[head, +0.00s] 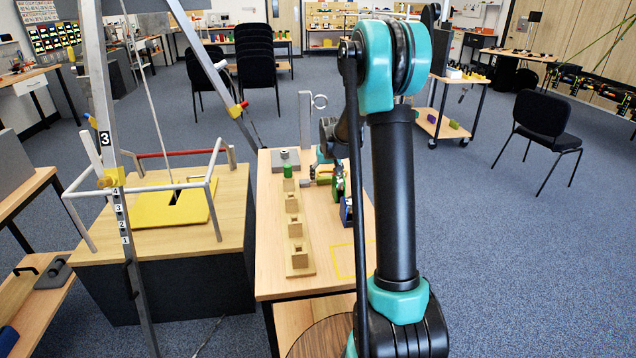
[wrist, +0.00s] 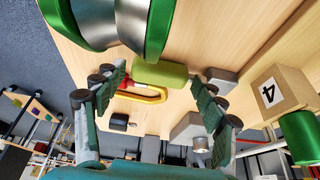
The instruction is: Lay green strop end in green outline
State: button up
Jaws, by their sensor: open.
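In the wrist view, an olive-green rounded piece (wrist: 160,74) lies between and just beyond the fingertips of my gripper (wrist: 158,92); it may be the green strop end, but I cannot be sure. A yellow and red loop (wrist: 150,97) shows right beside it. My gripper is open, with a finger on each side and clear space between. In the head view my gripper (head: 326,160) is partly hidden behind my arm over the table, near a green item (head: 339,184). I cannot make out a green outline in either view.
The wooden table (head: 274,258) carries a strip of wooden blocks (head: 296,228), a green cylinder (head: 288,171), a blue item (head: 346,211) and a yellow outline (head: 338,262). Large shiny green round parts (wrist: 152,25) lie close in the wrist view. A framed platform (head: 160,210) stands left.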

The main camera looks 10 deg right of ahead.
jog(key=shift+w+f, duration=0.1)
jog(key=shift+f, duration=0.2)
jog(key=shift+c, duration=0.4)
jog(key=shift+r, duration=0.1)
jog(key=c, duration=1)
